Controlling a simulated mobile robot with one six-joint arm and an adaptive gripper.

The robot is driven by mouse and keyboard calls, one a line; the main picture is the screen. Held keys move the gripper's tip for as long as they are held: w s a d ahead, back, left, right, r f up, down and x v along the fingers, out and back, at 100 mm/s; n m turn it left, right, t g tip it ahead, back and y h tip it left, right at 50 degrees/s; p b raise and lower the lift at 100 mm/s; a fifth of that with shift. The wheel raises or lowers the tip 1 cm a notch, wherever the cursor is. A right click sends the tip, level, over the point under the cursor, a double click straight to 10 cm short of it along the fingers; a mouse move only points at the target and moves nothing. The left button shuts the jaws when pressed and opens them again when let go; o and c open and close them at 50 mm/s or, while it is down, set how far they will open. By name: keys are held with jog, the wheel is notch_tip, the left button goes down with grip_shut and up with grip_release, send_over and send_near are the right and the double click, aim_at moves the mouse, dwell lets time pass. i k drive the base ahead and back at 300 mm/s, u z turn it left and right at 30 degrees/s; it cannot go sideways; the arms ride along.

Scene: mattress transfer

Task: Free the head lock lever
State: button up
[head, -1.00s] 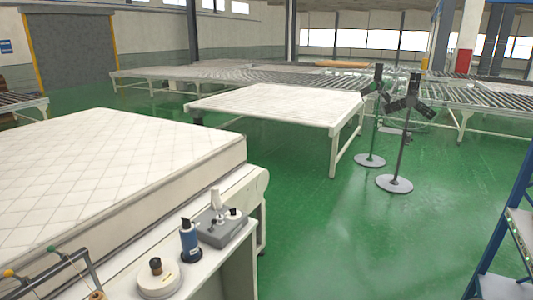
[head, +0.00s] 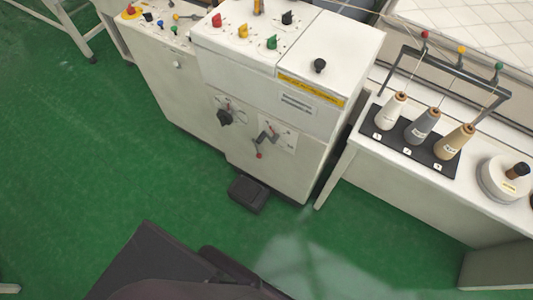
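A white machine cabinet (head: 270,110) stands in the upper middle of the head view. Its front carries a black rotary handle (head: 226,116) on a round dial and a dark crank (head: 265,138) with a red knob at its lower end. Red, yellow, green and black controls stand on its top, and a separate black knob (head: 319,66) sits to their right. I cannot tell which of these is the head lock lever; the labels are too small to read. My gripper is not in view.
A black foot pedal (head: 247,194) lies on the green floor before the cabinet. A side table (head: 408,173) at right holds three thread cones and a round white device (head: 503,178). A lower cabinet (head: 178,85) with small controls adjoins at left.

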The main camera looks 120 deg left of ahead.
aim_at(258, 155)
jog(key=u, duration=0.95)
jog(key=k, duration=0.2)
jog(key=u, duration=2.9)
jog(key=i, duration=0.6)
jog(key=u, duration=0.05)
